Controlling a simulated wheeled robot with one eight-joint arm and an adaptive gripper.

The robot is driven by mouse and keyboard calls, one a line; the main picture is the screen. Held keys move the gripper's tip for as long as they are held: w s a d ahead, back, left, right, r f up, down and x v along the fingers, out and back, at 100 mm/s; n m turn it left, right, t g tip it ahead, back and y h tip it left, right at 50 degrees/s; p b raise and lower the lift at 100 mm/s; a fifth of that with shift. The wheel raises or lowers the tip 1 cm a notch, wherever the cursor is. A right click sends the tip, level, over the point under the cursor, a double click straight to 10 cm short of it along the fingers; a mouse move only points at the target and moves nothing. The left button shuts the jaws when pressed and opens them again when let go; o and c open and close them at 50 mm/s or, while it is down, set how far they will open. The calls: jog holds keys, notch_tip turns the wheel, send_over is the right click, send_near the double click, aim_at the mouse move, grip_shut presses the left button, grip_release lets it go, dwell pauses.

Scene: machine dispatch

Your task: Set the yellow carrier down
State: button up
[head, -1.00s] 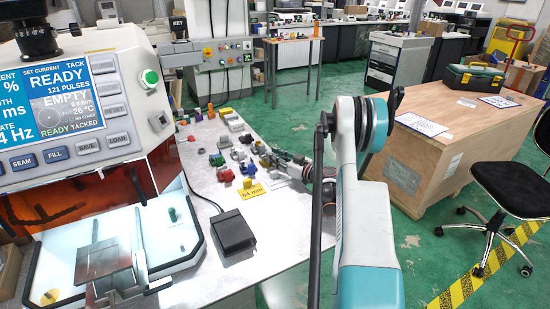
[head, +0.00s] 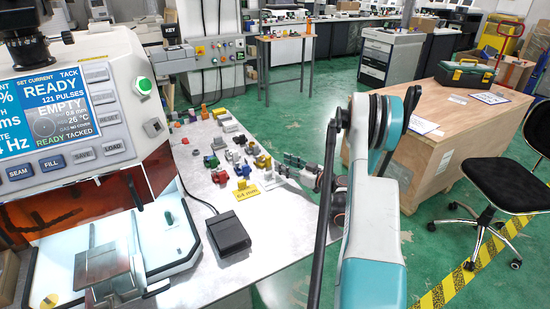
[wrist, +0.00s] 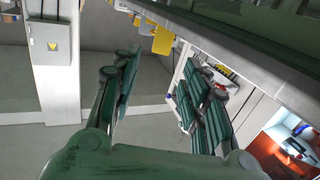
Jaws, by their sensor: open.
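A small yellow piece (head: 242,185) stands at the yellow "64 mm" card (head: 245,194) on the grey worktable (head: 272,225). Another yellow piece (head: 263,161) is among the coloured parts behind it. I cannot tell for certain which is the yellow carrier. My gripper (head: 283,168) is just right of these pieces, near the table's right edge. In the wrist view my gripper (wrist: 166,78) has its green fingers spread wide, with nothing between them. A flat yellow thing (wrist: 163,40) shows beyond the fingers at the table edge.
Several coloured parts lie in a cluster left of my gripper. A black pedal (head: 229,232) sits in front of them. The machine (head: 75,190) stands at left. A wooden crate (head: 440,140) and a black chair (head: 495,190) are at right.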

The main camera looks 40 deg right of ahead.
jog(key=shift+s+d, duration=0.15)
jog(key=shift+s, duration=0.75)
jog(key=shift+s+d, duration=0.15)
jog(key=shift+s, duration=0.75)
